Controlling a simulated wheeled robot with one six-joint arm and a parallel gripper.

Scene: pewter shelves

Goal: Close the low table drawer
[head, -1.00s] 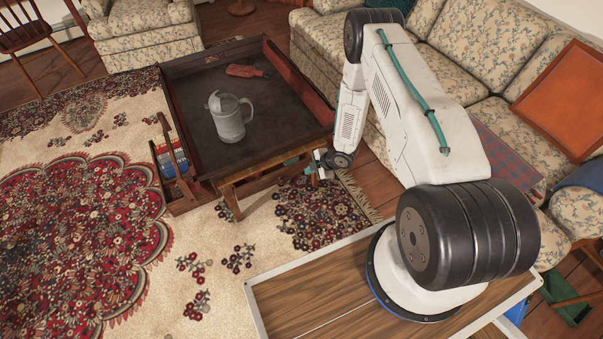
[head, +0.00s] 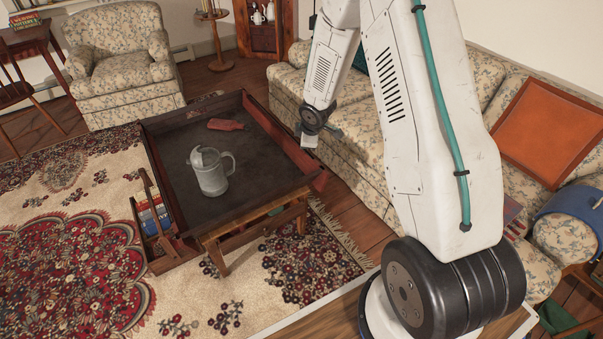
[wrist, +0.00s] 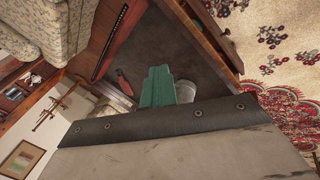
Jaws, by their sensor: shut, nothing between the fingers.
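The low table (head: 257,188) has a dark recessed top with raised wooden sides. On its left side a drawer (head: 163,262) stands pulled out, with books (head: 153,214) inside. At the right side a reddish wooden panel (head: 318,181) juts out; I cannot tell whether it is another drawer. My gripper shows as teal fingers in the wrist view (wrist: 157,85), shut and empty, pointing over the table top.
The floral sofa (head: 360,142) runs close along the right. An armchair (head: 123,60) stands behind left. The patterned rug (head: 75,275) left of the drawer is clear.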

